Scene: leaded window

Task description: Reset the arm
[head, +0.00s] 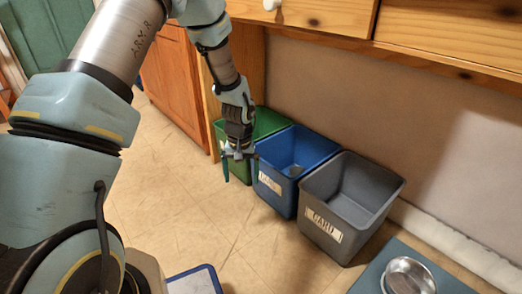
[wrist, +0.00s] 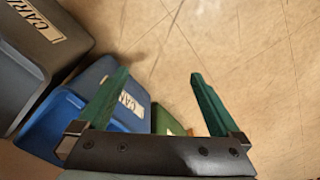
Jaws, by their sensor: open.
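My gripper (head: 239,168) hangs from my arm in front of the green and blue bins in the head view. In the wrist view my gripper (wrist: 158,88) shows two green fingers spread apart with only floor seen between their tips. It is open and empty. My arm is bent, reaching from the left side of the head view over to the bins.
A green bin (head: 268,122), a blue bin (head: 318,144) and a grey bin (head: 382,185) labelled CARD stand in a row by the wall. A metal bowl (head: 409,275) sits on a blue-grey mat (head: 441,275) at lower right. Tiled floor (head: 170,215) lies clear left of the bins.

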